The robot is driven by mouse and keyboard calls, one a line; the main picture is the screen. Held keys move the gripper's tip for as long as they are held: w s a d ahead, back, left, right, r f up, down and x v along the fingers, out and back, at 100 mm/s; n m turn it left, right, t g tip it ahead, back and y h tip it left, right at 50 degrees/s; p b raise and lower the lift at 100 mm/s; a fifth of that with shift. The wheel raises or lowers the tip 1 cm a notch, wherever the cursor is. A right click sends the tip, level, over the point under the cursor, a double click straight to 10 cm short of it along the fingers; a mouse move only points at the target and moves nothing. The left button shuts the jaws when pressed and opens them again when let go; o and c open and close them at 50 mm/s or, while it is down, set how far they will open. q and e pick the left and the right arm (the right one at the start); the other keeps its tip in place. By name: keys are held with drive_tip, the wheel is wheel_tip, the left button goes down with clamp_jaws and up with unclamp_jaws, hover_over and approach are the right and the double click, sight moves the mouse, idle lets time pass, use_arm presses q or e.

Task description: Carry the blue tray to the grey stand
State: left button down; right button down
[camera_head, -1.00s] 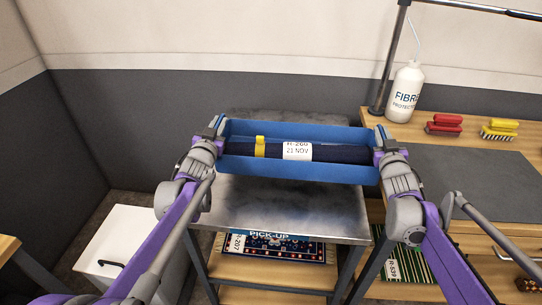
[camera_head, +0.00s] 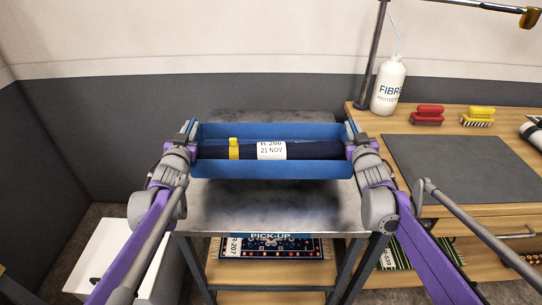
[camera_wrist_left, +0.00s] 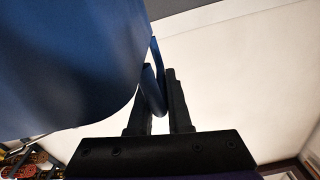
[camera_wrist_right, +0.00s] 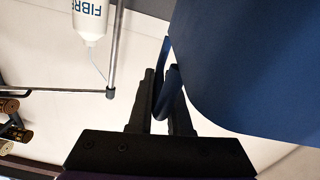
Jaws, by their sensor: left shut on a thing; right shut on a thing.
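The blue tray (camera_head: 270,170) is held level between my two grippers and shows above the grey stand (camera_head: 235,212), a metal-topped stand marked PICK-UP. A dark blue rolled rug (camera_head: 315,150) with a yellow band and a white label lies in the tray. My left gripper (camera_head: 190,132) is shut on the tray's left end; in the left wrist view its fingers (camera_wrist_left: 155,95) close around a blue handle. My right gripper (camera_head: 352,132) is shut on the right end, its fingers (camera_wrist_right: 165,95) around the other handle. I cannot tell whether the tray touches the stand's top.
A wooden bench (camera_head: 465,135) stands at the right with a white bottle (camera_head: 388,88), a red brush (camera_head: 428,115), a yellow brush (camera_head: 478,116) and a dark mat (camera_head: 460,168). A white box (camera_head: 95,262) is at lower left. A patterned rug (camera_head: 275,248) lies on the stand's lower shelf.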

use_arm(q)
drive_tip(key=shift+a+f, duration=0.1)
drive_tip(key=shift+a, duration=0.05)
use_arm(e)
drive_tip(key=shift+d, duration=0.1)
